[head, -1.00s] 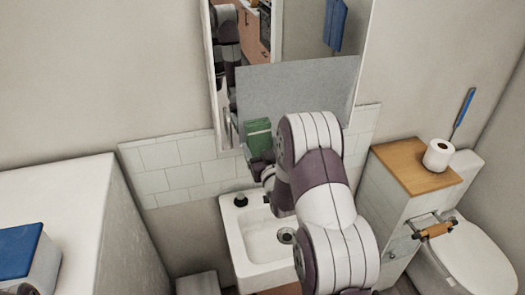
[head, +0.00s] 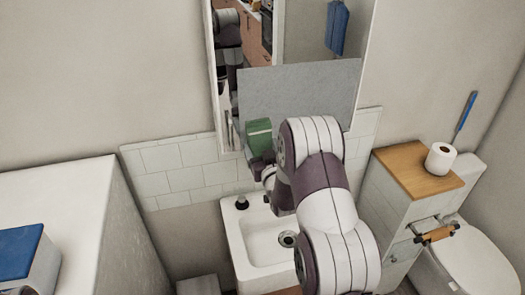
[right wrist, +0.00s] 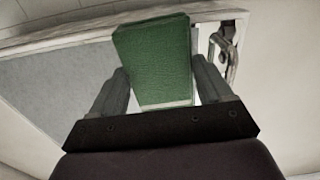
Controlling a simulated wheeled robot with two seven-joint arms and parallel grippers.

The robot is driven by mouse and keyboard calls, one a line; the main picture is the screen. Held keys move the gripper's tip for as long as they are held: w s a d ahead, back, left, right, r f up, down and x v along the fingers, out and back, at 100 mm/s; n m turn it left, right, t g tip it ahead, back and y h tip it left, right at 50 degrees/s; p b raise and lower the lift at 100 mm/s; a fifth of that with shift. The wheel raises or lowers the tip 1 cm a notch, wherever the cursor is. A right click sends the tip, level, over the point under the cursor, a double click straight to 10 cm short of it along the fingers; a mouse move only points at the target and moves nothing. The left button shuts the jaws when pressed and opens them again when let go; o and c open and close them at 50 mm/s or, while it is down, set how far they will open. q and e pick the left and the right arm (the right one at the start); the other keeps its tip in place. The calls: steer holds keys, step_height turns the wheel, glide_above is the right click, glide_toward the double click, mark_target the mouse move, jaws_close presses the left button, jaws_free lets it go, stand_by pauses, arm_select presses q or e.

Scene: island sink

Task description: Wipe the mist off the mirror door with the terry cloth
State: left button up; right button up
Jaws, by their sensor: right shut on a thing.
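The mirror door (head: 300,25) hangs above the sink. A flat grey patch of mist (head: 300,88) covers much of its lower part; the glass above is clear. The green terry cloth (head: 258,137) is a folded block at the patch's lower left corner. My right gripper (head: 262,160) is shut on it, and the arm hides part of the door's lower edge. In the right wrist view the cloth (right wrist: 155,58) sits between both fingers, close to the door's edge. I cannot tell whether it touches the glass. My left gripper is not in view.
The white sink (head: 237,245) is below my right arm. A white counter (head: 70,195) is left.

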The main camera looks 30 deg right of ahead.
mark_target(271, 145)
steer(key=shift+w+d, duration=0.1)
steer(key=shift+w, duration=0.25)
steer(key=shift+s+d+b, duration=0.25)
steer(key=shift+d+b, duration=0.1)
steer(key=shift+d, duration=0.4)
steer(key=shift+s+d+b, duration=0.2)
steer(key=shift+d+b, duration=0.15)
steer(key=shift+d, duration=0.4)
steer(key=shift+s+d+b, duration=0.8)
steer(key=shift+s+d, duration=0.55)
steer(key=shift+d, duration=4.25)
steer(key=shift+s+d+b, duration=0.75)
steer(key=shift+s+d, duration=0.55)
steer(key=shift+d, duration=4.3)
steer(key=shift+r+p, duration=1.45)
steer(key=shift+r, duration=1)
